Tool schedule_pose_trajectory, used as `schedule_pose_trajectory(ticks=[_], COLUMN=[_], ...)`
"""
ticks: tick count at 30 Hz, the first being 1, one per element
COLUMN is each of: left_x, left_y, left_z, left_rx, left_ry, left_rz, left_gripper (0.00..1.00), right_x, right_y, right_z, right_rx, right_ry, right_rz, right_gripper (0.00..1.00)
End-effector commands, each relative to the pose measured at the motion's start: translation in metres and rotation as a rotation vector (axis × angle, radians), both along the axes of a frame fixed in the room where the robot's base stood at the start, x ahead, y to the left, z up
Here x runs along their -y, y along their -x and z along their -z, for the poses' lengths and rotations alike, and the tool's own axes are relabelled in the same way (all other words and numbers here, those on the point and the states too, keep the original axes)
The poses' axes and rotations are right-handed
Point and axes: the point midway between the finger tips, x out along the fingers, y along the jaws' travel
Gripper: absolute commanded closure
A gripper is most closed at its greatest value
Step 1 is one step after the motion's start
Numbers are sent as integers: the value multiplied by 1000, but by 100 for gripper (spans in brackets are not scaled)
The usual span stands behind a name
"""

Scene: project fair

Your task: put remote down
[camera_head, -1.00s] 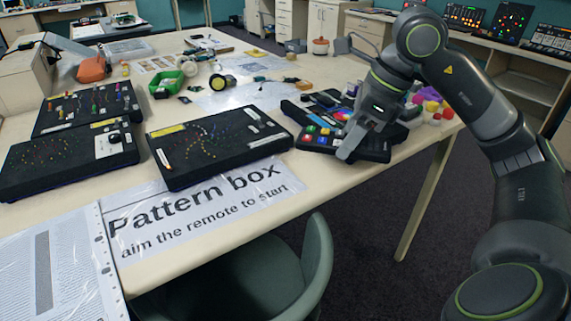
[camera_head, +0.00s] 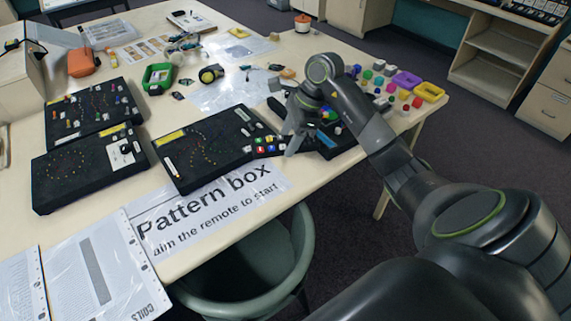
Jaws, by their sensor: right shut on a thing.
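The remote (camera_head: 267,144) is dark with several small coloured buttons. It shows at the right end of the black pattern box (camera_head: 205,150), and I cannot tell whether it touches the box or the table. My right gripper (camera_head: 291,146) is shut on the remote's right part, hiding some of it. A white sheet (camera_head: 210,217) reading "Pattern box, aim the remote to start" lies in front of the box at the table edge. My left gripper is not in view.
Another dark panel (camera_head: 345,135) lies behind and right of my gripper. Two more black boxes with small parts stand at left, one of them here (camera_head: 85,165). Coloured blocks and a yellow tray (camera_head: 429,91) lie at the right. A green chair (camera_head: 250,270) stands below the front edge.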

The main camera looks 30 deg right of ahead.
Motion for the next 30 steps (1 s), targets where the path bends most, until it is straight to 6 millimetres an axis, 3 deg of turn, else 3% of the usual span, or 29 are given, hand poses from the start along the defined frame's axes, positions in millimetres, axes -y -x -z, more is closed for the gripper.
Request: schedule_pose_trajectory(ticks=[9, 21, 30], left_x=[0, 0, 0], left_y=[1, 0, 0], left_z=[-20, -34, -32], left_rx=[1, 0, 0], left_ry=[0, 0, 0], left_rz=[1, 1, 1], left_gripper=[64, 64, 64], right_x=[-2, -2, -1], right_y=[1, 0, 0], right_z=[52, 94, 101], right_rx=[-5, -3, 0], right_ry=[-2, -3, 0], right_rz=[-5, -4, -6], right_gripper=[74, 74, 74])
